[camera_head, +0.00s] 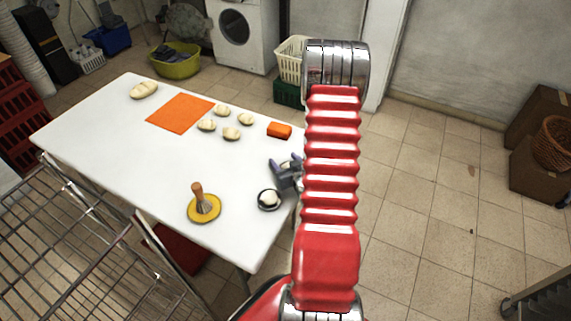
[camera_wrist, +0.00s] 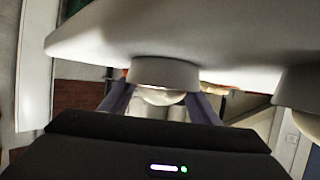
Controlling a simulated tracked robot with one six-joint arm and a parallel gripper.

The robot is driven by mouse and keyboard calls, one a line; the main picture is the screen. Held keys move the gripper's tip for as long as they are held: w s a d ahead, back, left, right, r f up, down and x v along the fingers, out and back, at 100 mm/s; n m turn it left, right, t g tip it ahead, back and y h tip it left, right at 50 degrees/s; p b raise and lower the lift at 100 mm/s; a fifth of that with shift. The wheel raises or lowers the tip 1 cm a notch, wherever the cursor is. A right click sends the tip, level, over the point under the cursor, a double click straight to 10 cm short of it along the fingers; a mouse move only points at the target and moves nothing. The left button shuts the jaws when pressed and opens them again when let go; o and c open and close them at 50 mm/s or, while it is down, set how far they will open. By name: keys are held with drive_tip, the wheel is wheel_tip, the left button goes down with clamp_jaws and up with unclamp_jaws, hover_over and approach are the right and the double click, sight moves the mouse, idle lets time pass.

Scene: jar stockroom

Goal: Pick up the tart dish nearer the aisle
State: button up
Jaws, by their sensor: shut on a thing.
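My gripper (camera_wrist: 158,95) is shut on this dish, which appears to touch the white tabletop. In the head view my gripper (camera_head: 287,172) is at the table's right edge, beside my red arm; the held dish is mostly hidden there. A second dish with a pale ball (camera_head: 270,200) stands just below the gripper in the picture, apart from it. It also shows at the right of the wrist view (camera_wrist: 300,88).
The white table (camera_head: 130,150) carries an orange block (camera_head: 279,130), several pale dough pieces (camera_head: 231,133), an orange mat (camera_head: 165,125) and a yellow plate (camera_head: 216,213) with a brush. A wire rack (camera_head: 60,250) stands lower left. The tiled floor at right is open.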

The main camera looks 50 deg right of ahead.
sight(285, 166)
drive_tip(key=shift+r, duration=0.3)
drive_tip(key=c, duration=0.5)
drive_tip(key=shift+r, duration=0.3)
drive_tip(key=shift+c, duration=0.3)
wheel_tip(285, 166, up, 9)
drive_tip(key=shift+f, duration=0.15)
